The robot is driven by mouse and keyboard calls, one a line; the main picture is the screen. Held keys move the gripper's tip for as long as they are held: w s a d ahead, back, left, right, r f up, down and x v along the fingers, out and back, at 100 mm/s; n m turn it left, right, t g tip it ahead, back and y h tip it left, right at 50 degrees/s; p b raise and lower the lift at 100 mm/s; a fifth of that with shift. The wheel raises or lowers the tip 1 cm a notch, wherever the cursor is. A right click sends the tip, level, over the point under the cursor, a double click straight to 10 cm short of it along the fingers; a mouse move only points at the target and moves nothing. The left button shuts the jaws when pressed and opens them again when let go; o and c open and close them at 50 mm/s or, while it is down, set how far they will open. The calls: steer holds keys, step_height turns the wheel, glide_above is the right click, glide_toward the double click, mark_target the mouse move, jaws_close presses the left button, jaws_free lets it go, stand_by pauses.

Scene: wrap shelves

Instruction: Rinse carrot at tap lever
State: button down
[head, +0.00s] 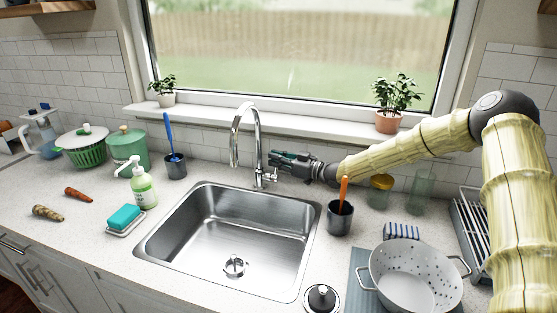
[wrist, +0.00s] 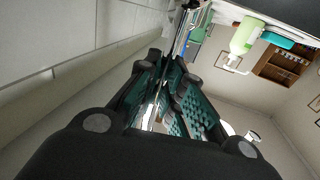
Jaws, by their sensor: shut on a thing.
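An orange carrot (head: 78,194) and a browner, mottled carrot-shaped one (head: 47,213) lie on the counter at the far left, well away from my gripper. The chrome tap (head: 236,135) arches over the back of the steel sink (head: 165,245). Its tap lever (head: 268,178) is at the right of its base. My gripper (head: 274,159) reaches in from the right and is shut at the lever; the fingers partly hide it. In the wrist view, my gripper (wrist: 172,75) has shiny metal between its teal-padded fingers. No water stream shows.
A soap bottle (head: 144,188) and a teal sponge (head: 124,217) stand left of the sink. A dark cup with an orange handle (head: 340,218) and a white colander (head: 418,275) stand to the right. The sink basin looks empty.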

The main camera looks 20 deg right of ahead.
steer(key=shift+s+a+f+n+b, duration=0.2)
steer(key=shift+n+b, duration=0.1)
steer(key=shift+b, duration=0.2)
steer(key=shift+s+a+r+n+b, duration=0.15)
steer(key=shift+s+n+b, duration=0.15)
steer(key=shift+n+b, duration=0.2)
steer(key=c, duration=1.5)
jaws_free()
steer(key=v, duration=1.2)
